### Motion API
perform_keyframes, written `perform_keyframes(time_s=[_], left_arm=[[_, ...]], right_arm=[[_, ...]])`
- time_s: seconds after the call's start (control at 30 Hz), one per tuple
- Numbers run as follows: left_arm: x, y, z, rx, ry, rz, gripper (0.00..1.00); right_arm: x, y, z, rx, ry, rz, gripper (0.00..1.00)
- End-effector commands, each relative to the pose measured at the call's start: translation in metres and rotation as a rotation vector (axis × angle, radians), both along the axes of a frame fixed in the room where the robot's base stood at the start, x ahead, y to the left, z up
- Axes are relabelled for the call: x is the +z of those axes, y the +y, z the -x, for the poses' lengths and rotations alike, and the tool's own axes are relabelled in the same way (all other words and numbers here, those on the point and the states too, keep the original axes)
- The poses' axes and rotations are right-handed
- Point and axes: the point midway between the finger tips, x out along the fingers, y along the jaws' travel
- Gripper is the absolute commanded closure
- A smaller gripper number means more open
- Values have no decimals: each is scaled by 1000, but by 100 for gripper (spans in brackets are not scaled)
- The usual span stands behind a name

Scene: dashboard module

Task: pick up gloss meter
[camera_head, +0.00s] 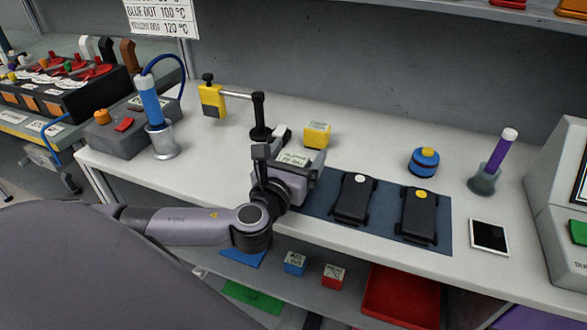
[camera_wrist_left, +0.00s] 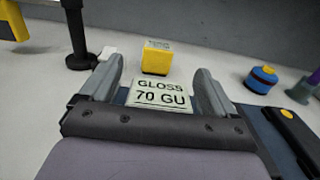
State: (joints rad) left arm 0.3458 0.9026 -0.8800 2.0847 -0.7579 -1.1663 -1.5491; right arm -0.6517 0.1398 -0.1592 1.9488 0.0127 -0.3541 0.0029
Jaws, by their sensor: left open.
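The gloss meter shows as a block with a pale label reading "GLOSS 70 GU" (camera_wrist_left: 160,96) in the left wrist view. In the head view its label (camera_head: 294,159) shows at the left end of the blue mat. My left gripper (camera_head: 282,153) is over it, fingers open. In the left wrist view the fingers of my left gripper (camera_wrist_left: 160,75) stand on either side of the label. The gripper hides the meter's lower body, and I cannot tell whether the fingers touch it. My right gripper is not in view.
A yellow labelled cube (camera_head: 317,134) sits just behind, and a black-post stand (camera_head: 259,118) behind left. Two black devices (camera_head: 354,198) (camera_head: 419,214) lie on the blue mat (camera_head: 318,205) to the right. A blue round container (camera_head: 424,163) stands farther right. Bench space between is clear.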

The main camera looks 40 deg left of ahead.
Motion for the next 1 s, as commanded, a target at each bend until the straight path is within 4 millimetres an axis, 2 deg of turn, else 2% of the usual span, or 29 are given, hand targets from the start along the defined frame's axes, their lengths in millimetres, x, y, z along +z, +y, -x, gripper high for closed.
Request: perform_keyframes(time_s=[0.03,0.2,0.3,0.57,0.73,0.87,1.0], left_arm=[[0,0,0,0,0,0,11],[0,0,0,0,0,0,66],[1,0,0,0,-1,1,77],[4,0,0,0,-2,1,77],[19,0,0,0,-4,0,77],[44,0,0,-1,-7,2,77],[83,0,0,-1,-10,2,77]], right_arm=[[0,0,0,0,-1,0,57],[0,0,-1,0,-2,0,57],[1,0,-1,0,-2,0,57],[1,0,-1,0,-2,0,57],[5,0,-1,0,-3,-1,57],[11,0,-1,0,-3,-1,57],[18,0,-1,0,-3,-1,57]])
